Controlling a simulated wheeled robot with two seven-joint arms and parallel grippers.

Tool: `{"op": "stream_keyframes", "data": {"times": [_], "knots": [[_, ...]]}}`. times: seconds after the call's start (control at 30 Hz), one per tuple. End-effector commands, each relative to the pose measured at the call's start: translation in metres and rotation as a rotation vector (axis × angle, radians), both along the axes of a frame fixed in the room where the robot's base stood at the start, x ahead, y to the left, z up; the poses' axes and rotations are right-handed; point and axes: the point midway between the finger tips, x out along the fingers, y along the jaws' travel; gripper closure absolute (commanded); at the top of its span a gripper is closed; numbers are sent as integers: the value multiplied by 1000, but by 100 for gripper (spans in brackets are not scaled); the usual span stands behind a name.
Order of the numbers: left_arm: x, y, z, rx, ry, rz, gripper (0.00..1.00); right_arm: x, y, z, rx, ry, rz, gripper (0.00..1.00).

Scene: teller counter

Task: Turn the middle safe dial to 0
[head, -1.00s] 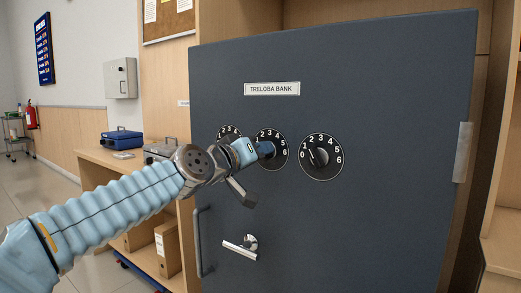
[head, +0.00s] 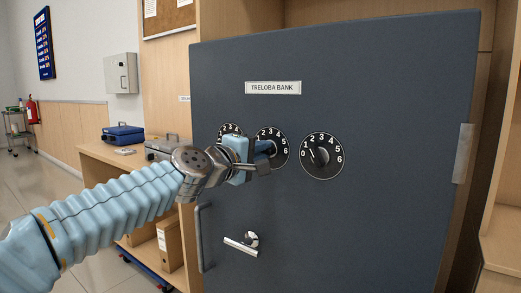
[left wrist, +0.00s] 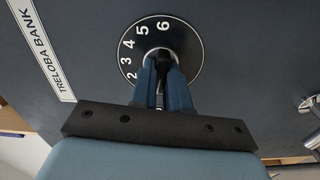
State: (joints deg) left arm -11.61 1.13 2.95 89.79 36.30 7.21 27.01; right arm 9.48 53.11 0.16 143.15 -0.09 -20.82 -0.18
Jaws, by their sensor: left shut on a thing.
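The safe door (head: 380,220) is dark grey with three black dials in a row. The left-hand dial (head: 230,129) is mostly covered. My right gripper is not in view.
A lever handle (head: 241,245) and a vertical bar handle (head: 205,238) stick out below the dials. A nameplate (head: 273,87) sits above them. A wooden counter (head: 108,158) with a blue cash box (head: 122,134) stands at the left.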

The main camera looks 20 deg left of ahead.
Motion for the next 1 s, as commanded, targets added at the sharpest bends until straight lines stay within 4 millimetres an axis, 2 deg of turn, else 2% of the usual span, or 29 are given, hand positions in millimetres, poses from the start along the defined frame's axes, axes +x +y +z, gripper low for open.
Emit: {"op": "stream_keyframes", "data": {"times": [0.3,0.83,0.87,1.0], "knots": [[0,2,1,-116,38,6,100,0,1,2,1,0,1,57],[0,3,0,-139,48,6,100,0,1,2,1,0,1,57],[0,3,0,-139,48,6,84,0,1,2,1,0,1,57],[0,2,0,-138,48,4,62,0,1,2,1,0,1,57]]}}
